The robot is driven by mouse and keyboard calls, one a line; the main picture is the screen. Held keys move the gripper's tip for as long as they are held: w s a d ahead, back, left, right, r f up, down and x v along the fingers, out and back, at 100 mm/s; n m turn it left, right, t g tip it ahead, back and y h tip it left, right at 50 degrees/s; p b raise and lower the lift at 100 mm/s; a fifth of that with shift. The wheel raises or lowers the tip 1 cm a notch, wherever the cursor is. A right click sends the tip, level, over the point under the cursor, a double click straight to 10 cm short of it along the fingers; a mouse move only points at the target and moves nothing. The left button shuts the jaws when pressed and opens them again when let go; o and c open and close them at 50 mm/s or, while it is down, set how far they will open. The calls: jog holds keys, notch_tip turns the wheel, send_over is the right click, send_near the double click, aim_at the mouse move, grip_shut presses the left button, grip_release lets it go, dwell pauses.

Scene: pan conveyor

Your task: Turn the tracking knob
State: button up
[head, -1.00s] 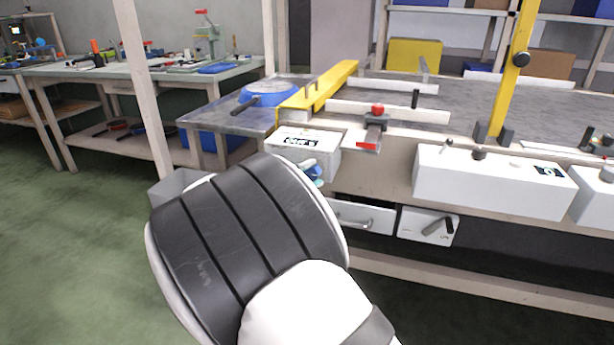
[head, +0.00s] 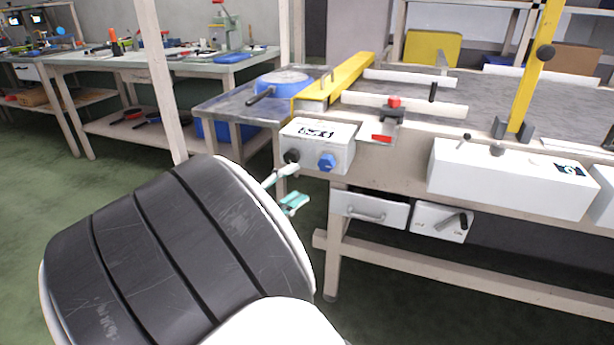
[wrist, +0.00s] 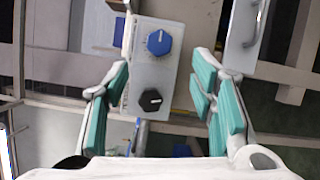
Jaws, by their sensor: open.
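A white control box (head: 318,147) hangs at the front left of the conveyor table. Its front carries a blue knob (head: 327,162) on the right and a black knob (head: 292,156) on the left. In the wrist view the blue knob (wrist: 159,42) and the black knob (wrist: 150,100) sit on the box face, between my fingers. I cannot read which knob is for tracking. My gripper (head: 288,190) is open and empty, with teal pads, in front of and below the box in the head view. It also shows in the wrist view (wrist: 163,95). My arm hides the area to the lower left.
A larger white box (head: 512,180) is farther right. A blue pan (head: 281,82) lies on the table above the control box. Open floor is at the left.

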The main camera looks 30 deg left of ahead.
jog(key=shift+s+a, duration=0.15)
jog(key=shift+s, duration=0.95)
